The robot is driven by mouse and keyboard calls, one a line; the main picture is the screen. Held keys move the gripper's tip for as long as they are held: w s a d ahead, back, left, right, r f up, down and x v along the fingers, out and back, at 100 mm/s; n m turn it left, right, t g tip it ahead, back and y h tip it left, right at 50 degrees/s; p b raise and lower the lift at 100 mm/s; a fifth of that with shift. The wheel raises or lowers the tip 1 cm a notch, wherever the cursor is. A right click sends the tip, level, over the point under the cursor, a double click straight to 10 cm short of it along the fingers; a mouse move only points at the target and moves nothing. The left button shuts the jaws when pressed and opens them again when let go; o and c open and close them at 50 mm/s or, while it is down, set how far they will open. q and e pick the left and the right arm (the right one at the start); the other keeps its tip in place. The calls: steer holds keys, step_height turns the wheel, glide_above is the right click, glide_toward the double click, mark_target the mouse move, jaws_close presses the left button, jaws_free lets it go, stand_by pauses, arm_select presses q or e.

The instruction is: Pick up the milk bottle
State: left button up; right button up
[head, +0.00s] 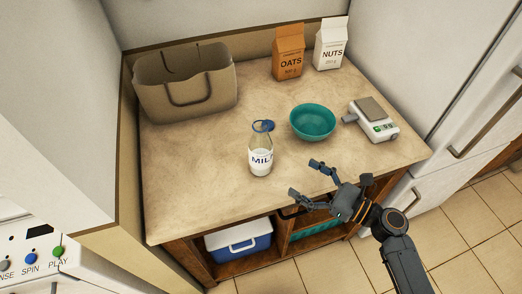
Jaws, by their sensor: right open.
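The milk bottle (261,158) stands upright on the counter top, left of the middle of its front half. It is clear with a white lower part, a "MILK" label and a blue cap. My right gripper (304,178) comes in from the lower right. It is open and empty, with its fingers pointing left toward the bottle. A gap shows between the fingers and the bottle. My left gripper is not in view.
A teal bowl (313,121) sits right of the bottle, with a scale (376,126) beyond it. A tan bag (186,91), an oats carton (288,57) and a nuts carton (330,47) stand at the back. A blue cooler (238,242) sits on the shelf below.

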mark_target(271, 158)
steer(key=p+x, duration=0.1)
steer(key=x, duration=0.7)
steer(key=shift+r+p, duration=0.15)
steer(key=shift+p, duration=0.2)
steer(key=x, duration=0.1)
steer(key=p+x, duration=0.1)
steer(key=x, duration=0.1)
steer(key=r+p+x, duration=0.1)
steer(key=x, duration=0.1)
steer(key=shift+s+a, duration=0.15)
steer(key=shift+s, duration=0.05)
steer(key=shift+w+a+f, duration=0.15)
steer(key=shift+f, duration=0.05)
steer(key=shift+r, duration=0.1)
steer(key=c, duration=1.6)
